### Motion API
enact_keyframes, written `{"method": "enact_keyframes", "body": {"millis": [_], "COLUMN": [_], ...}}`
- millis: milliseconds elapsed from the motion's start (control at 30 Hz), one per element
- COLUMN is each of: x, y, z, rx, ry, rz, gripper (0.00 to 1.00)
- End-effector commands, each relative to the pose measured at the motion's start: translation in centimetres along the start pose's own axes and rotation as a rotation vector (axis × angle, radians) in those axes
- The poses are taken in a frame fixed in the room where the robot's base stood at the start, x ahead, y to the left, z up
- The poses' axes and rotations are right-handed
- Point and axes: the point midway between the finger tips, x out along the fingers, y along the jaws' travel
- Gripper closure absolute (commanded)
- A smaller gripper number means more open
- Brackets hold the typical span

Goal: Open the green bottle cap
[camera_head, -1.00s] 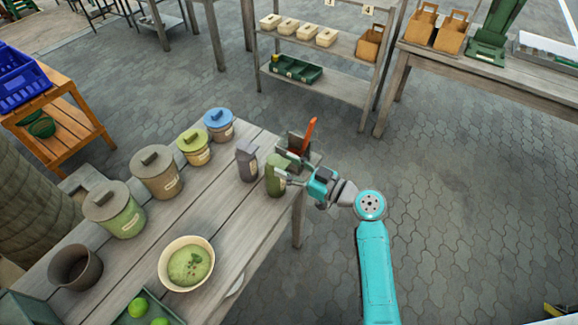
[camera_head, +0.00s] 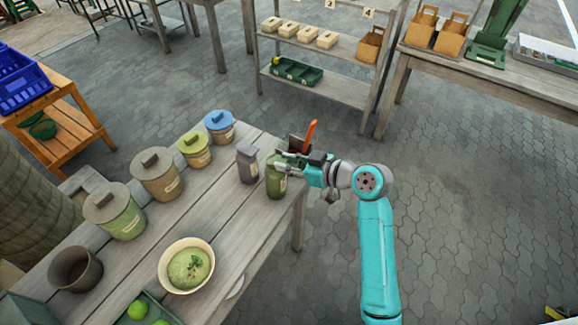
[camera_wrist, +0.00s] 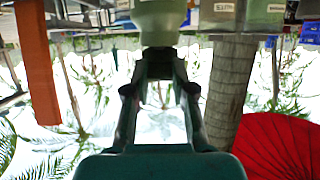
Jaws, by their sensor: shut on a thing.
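The green bottle (camera_head: 275,183) stands upright near the right edge of the grey wooden table, with a pale label on its side. My gripper (camera_head: 282,163) comes in from the right at the height of its top. The fingers are closed on the bottle cap and mostly hide it in the head view. In the wrist view, which looks upside down, the two fingers of my gripper (camera_wrist: 160,58) meet at a pale green rounded piece (camera_wrist: 160,22) at the top. I cannot tell whether the cap has turned or lifted.
A grey bottle (camera_head: 247,164) stands close on the left. An orange-handled tool (camera_head: 311,134) stands just behind my gripper. Lidded jars line the table's far side. A bowl of green food (camera_head: 187,266) and a dark cup (camera_head: 76,269) are nearer. Paved floor lies open to the right.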

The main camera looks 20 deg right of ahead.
Motion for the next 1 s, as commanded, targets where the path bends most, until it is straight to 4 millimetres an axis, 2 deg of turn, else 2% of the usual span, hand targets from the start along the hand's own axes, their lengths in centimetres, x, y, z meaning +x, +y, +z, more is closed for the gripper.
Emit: {"method": "enact_keyframes", "body": {"millis": [100,500,1000], "x": [0.1,0.9,1.4], "y": [0.0,0.0,-0.1], "z": [-1.1,-3.0,-3.6], "rx": [-0.006,-0.003,0.0], "ry": [-0.108,-0.43,-0.586], "rz": [0.0,-0.001,-0.002], "gripper": [1.0,1.0,1.0]}}
